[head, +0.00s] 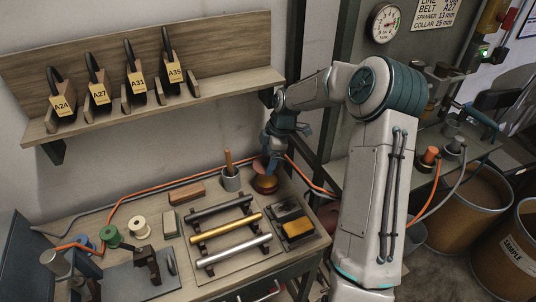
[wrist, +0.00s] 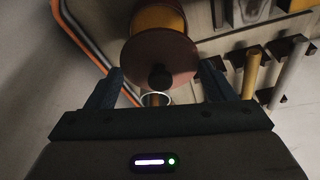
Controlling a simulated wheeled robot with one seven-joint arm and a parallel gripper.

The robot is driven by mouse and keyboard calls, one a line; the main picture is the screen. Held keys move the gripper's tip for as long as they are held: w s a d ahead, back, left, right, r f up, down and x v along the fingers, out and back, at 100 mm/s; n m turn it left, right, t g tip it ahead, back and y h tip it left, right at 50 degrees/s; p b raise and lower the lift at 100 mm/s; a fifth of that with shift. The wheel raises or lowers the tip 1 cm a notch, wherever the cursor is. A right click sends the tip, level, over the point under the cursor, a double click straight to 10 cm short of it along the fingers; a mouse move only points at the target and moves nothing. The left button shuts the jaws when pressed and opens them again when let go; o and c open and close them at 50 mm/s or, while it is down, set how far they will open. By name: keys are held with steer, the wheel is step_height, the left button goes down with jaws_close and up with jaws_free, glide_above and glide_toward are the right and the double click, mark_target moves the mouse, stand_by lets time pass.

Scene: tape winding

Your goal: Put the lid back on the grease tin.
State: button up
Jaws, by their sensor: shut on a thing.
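The lid (wrist: 152,50) is a reddish-brown disc with a black knob in the middle, and it faces the wrist camera. My gripper (wrist: 161,72) is shut on the lid, one dark finger at each side of the disc. The grease tin (head: 265,186) is a round amber-brown tin at the back right of the workbench, below my gripper (head: 271,163) in the head view. Its amber part (wrist: 160,19) also shows beyond the lid in the wrist view. The lid is at the tin's top; I cannot tell whether they touch.
A grey pot (head: 231,182) with a wooden handle stands just left of the tin. An orange cable (head: 150,195) runs behind. In front lie a rack of rods (head: 225,229) and a black tray (head: 292,214). A shelf (head: 100,118) with padlocks hangs above left.

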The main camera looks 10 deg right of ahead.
steer(key=shift+f+b, duration=1.85)
steer(key=shift+f, duration=1.2)
steer(key=o, duration=1)
steer(key=shift+r, duration=0.1)
steer(key=shift+r+p, duration=2.25)
steer(key=shift+r, duration=1.2)
